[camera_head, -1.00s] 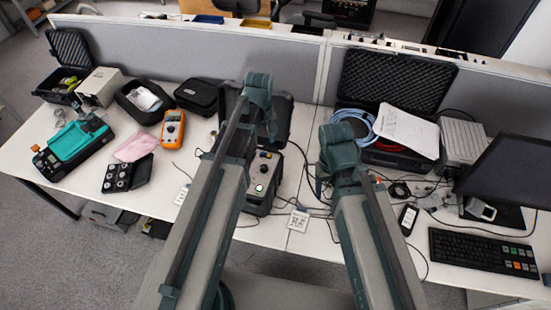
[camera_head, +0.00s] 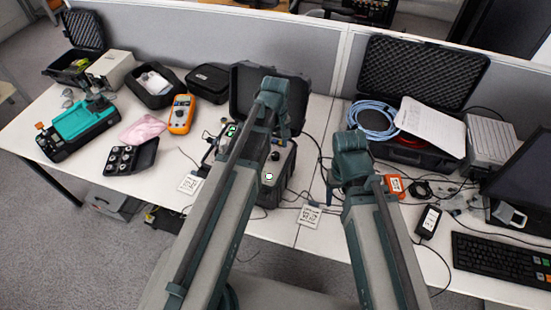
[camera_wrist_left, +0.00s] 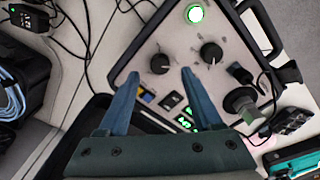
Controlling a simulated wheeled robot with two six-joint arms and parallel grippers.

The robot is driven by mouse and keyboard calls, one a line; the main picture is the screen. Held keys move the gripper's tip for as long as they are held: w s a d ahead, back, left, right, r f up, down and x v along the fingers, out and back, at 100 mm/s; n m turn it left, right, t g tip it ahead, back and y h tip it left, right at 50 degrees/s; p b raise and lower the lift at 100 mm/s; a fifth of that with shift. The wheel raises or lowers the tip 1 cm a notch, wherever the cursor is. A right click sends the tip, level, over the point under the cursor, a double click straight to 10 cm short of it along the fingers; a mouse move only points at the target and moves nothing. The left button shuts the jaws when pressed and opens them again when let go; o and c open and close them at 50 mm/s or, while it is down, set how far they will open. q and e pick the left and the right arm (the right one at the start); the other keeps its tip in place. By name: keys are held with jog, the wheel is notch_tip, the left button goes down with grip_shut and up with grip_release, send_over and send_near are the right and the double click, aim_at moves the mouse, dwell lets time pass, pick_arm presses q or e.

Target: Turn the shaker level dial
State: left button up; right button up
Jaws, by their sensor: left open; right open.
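The shaker control box (camera_head: 283,180) stands on the desk behind my left arm, which hides part of it. The left wrist view shows its panel (camera_wrist_left: 178,40) with two black dials, one on the left (camera_wrist_left: 159,63) and one on the right (camera_wrist_left: 211,53), and a lit green button (camera_wrist_left: 195,14). Which is the level dial I cannot read. My left gripper (camera_wrist_left: 160,75) is open and empty, its fingertips either side of the left dial in the picture; contact cannot be told. My right gripper (camera_head: 350,165) is over the desk right of the box, its fingers hidden.
An open black case (camera_head: 268,82) stands behind the box. Cables and a marker card (camera_head: 311,216) lie to its right. An orange multimeter (camera_head: 181,113) and a pink cloth (camera_head: 143,130) are on the left. A keyboard (camera_head: 503,262) is at the right.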

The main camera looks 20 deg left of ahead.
aim_at(275, 154)
pick_arm(q)
jog(key=shift+f+b, duration=1.4)
jog(key=shift+f, duration=0.6)
pick_arm(e)
jog(key=shift+f, duration=2)
pick_arm(q)
jog(key=shift+r, duration=0.1)
grip_shut()
